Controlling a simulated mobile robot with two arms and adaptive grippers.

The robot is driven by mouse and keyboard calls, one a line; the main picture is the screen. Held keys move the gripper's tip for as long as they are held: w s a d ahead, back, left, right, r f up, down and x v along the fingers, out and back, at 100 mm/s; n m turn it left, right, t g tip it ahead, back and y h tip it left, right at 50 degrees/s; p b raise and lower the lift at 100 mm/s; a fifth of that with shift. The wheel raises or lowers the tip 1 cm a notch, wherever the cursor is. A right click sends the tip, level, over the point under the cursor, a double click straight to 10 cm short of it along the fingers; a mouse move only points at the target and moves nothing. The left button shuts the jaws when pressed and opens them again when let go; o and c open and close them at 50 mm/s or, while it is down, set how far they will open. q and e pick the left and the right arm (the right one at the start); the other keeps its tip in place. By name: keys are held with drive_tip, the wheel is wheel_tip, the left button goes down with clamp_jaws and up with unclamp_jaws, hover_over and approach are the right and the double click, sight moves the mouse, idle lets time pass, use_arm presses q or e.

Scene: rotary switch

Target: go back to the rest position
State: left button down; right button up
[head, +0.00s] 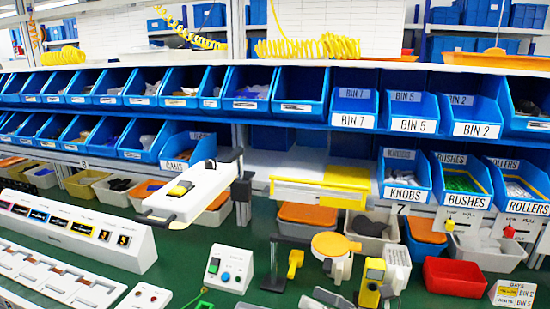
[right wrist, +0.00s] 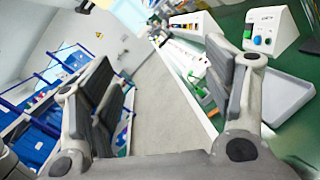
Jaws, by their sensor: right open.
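My right gripper (right wrist: 160,65) shows in the right wrist view with its two dark-padded fingers wide apart and nothing between them. Behind the gap is a pale grey floor strip. A white control box (head: 229,268) with a blue and a green button stands on the green worktop in the head view. The same kind of box (right wrist: 266,28) shows at the upper right of the right wrist view, beyond the right finger and apart from it. No gripper can be made out in the head view, and my left gripper is in neither view.
Blue bins (head: 302,95) line the shelves behind the green worktop (head: 205,245). A long white panel (head: 75,228) lies at left. A red bin (head: 454,277) and a yellow device (head: 371,284) stand at right. A grey tray (right wrist: 275,95) lies beside the right finger.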

drive_tip(key=w+d+r+m+t+h, duration=0.25)
drive_tip(key=d+m+t+h, duration=0.75)
drive_tip(key=m, duration=1)
drive_tip(key=s+d+f+m+g+h, duration=0.3)
drive_tip(key=d+f+m+h, duration=0.1)
drive_tip(key=f+m, duration=0.3)
drive_tip(key=s+d+f+m+g+h, duration=0.3)
drive_tip(key=f+m+h, duration=0.1)
drive_tip(key=f+m, duration=0.35)
drive_tip(key=s+a+f+m+g+y, duration=0.1)
drive_tip(key=s+a+f+m+g, duration=0.1)
drive_tip(key=s+f+g, duration=0.6)
drive_tip(key=s+a+f+m+g+y, duration=0.1)
drive_tip(key=s+a+f+m+g, duration=0.2)
drive_tip(key=s, duration=0.8)
wheel_tip(320, 180, down, 31)
drive_tip(key=s+d+b, duration=0.1)
drive_tip(key=s+b, duration=0.1)
drive_tip(key=b, duration=0.2)
drive_tip(key=s+d+f+g+b, duration=0.1)
drive_tip(key=s+d+f+b, duration=0.2)
drive_tip(key=s+f, duration=1.3)
wheel_tip(320, 180, down, 4)
drive_tip(key=shift+s+r+n+b, duration=0.1)
drive_tip(key=shift+s+n+b, duration=0.25)
drive_tip(key=shift+s, duration=0.05)
